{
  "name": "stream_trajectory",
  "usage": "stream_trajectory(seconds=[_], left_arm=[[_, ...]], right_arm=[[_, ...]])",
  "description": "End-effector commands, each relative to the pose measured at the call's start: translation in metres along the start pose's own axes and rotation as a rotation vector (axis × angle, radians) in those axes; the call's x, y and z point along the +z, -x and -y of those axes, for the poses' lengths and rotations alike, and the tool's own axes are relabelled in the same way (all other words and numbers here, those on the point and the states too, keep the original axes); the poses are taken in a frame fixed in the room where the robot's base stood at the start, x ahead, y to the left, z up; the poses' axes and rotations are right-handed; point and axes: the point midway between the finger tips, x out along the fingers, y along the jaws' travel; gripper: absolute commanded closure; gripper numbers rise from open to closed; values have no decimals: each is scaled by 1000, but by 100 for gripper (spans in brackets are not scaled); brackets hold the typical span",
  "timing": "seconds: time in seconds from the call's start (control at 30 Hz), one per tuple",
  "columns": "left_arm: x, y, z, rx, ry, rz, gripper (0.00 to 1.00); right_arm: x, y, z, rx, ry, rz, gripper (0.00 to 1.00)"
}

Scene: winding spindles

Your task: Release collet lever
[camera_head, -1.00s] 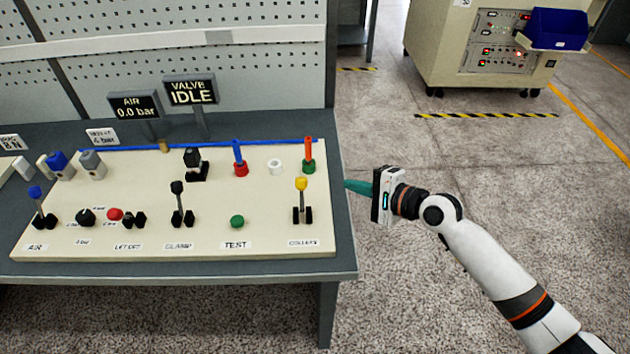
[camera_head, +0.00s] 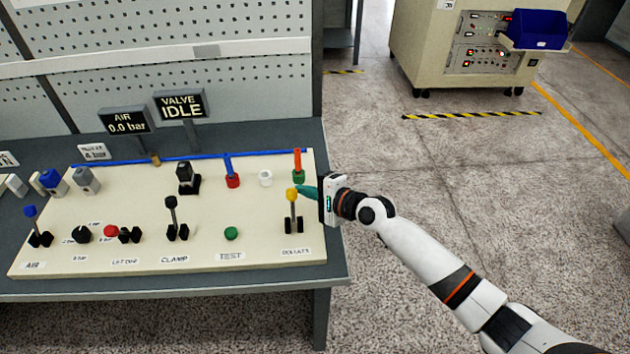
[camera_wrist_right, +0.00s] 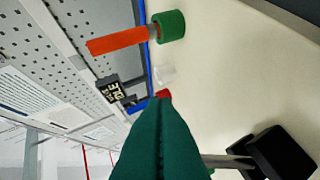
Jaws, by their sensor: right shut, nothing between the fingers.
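The collet lever (camera_head: 293,208) stands upright at the right end of the cream panel, with a yellow knob and a black base above the "COLLETS" label. In the right wrist view its black base (camera_wrist_right: 278,155) and part of its grey shaft show at lower right; the knob is hidden behind the fingers. My right gripper (camera_head: 302,192) has its green fingertips shut and empty, right at the yellow knob from the right side. I cannot tell whether they touch it. The closed fingers also fill the lower middle of the right wrist view (camera_wrist_right: 157,135). My left gripper is not in view.
A red spindle in a green collar (camera_head: 298,165) stands just behind the lever. A white ring (camera_head: 265,178), a blue spindle in a red collar (camera_head: 230,171) and a green test button (camera_head: 231,233) are further left. Signs read "AIR 0.0 bar" (camera_head: 124,121) and "VALVE IDLE" (camera_head: 180,104).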

Motion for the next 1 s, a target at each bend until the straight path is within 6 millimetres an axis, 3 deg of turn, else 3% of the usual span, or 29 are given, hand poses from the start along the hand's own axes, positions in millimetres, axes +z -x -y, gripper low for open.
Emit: stream_trajectory(seconds=[0.47, 1.0], left_arm=[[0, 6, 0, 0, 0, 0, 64], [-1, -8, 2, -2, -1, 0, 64]], right_arm=[[-7, 2, 1, 1, -1, -1, 100], [-11, 6, 1, 59, 55, -1, 100]])
